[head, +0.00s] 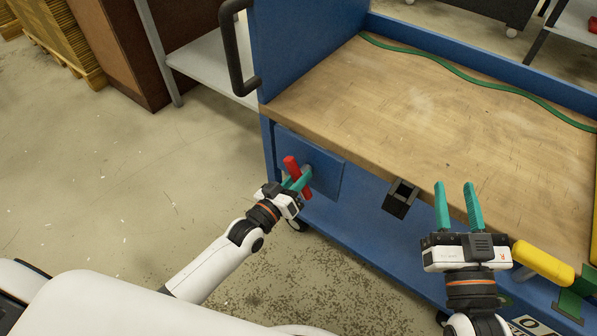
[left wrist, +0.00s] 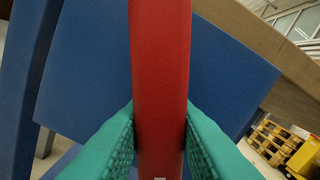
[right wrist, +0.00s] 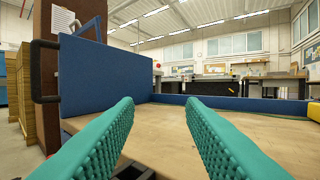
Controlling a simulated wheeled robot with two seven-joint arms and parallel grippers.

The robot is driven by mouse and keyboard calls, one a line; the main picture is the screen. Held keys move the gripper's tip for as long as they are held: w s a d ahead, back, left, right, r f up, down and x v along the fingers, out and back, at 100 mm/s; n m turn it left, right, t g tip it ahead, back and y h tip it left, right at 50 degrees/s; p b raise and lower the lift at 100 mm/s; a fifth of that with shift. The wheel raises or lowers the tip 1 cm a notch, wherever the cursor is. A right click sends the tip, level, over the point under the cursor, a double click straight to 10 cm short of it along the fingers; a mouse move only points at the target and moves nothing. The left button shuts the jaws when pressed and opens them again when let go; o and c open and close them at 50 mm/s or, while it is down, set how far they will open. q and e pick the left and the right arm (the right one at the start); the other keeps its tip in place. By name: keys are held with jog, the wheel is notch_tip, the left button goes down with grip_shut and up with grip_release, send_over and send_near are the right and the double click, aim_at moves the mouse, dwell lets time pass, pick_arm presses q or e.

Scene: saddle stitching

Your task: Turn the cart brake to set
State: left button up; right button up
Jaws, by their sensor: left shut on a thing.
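The blue cart (head: 350,250) stands ahead with a wooden top. A red brake handle (head: 292,168) sits on a blue plate (head: 325,178) at the cart's left front, tilted with its upper end to the left in the head view. My left gripper (head: 300,181) is shut on the red handle. In the left wrist view the handle (left wrist: 160,70) runs between the teal fingers and hides what lies behind it. My right gripper (head: 457,200) is open and empty, in front of the cart's front edge.
A green strap (head: 470,72) lies along the back of the wooden top (head: 440,110), which is otherwise mostly clear. A black handle (head: 236,50) juts from the cart's left panel. A black bracket (head: 401,196) and a yellow grip (head: 543,262) are on the front.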

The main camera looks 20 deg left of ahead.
pick_arm(q)
jog(key=shift+r+m+p, duration=0.1)
jog(key=shift+m+p, duration=0.7)
jog(key=shift+m, duration=0.4)
jog(key=m+p, duration=0.1)
jog(key=m, duration=0.2)
jog(key=shift+p, duration=0.35)
jog(key=shift+f, duration=0.2)
pick_arm(e)
jog(key=s+d+f+g+h, duration=0.1)
jog(key=s+d+f+g, duration=0.1)
jog(key=f+g, duration=0.3)
jog(key=s+d+f+g+h, duration=0.1)
jog(key=s+f+g, duration=0.3)
jog(key=f, duration=0.4)
jog(key=shift+s+d+f+m+g+h, duration=0.2)
jog(key=shift+s+d+m+g+h, duration=0.15)
jog(key=shift+g+h, duration=0.4)
jog(key=shift+w, duration=0.1)
pick_arm(q)
jog(key=o, duration=1)
jog(key=shift+s+r, duration=0.1)
